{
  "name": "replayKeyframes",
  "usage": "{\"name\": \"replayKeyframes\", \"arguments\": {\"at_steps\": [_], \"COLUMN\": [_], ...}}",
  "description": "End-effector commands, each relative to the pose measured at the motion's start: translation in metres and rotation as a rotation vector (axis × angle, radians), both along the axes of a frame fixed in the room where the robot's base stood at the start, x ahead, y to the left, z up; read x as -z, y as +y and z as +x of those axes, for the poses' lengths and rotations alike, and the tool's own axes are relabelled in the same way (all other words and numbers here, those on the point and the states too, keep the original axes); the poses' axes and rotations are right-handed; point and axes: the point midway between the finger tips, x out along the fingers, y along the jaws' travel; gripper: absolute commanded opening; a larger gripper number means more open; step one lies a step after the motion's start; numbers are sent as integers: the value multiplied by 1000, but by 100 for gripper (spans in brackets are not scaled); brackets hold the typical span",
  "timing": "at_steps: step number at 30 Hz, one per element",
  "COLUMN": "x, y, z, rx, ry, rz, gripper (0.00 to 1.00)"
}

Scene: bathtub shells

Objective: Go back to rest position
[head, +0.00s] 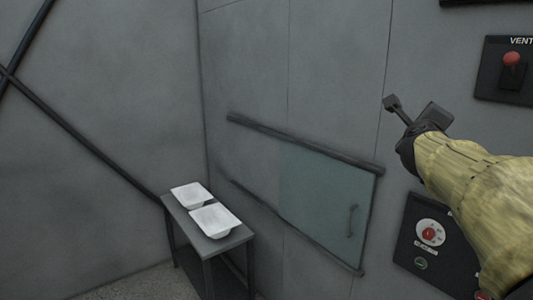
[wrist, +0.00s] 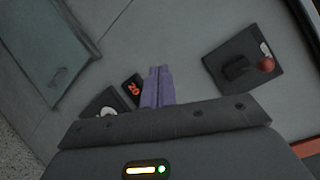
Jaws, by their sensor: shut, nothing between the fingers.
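My gripper (head: 392,103) is raised in front of the grey wall at the right in the head view, at the end of my yellow-sleeved arm. It holds nothing. In the wrist view its two purple-grey fingers (wrist: 157,86) are together, pointing at the wall. The fingertips look clear of any object.
Two white tub shells (head: 214,217) sit on a small dark table (head: 222,242) in the corner. A sliding glass panel (head: 325,195) is on the wall. The left floor looks clear.

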Motion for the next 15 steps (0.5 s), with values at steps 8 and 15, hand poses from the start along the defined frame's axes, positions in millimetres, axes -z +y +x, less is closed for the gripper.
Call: {"name": "replayKeyframes", "arguments": {"at_steps": [8,15], "x": [150,275], "y": [87,152], "z": [13,-30], "rx": [-369,-776], "ry": [545,926], "rz": [-441,-831], "gripper": [0,0]}}
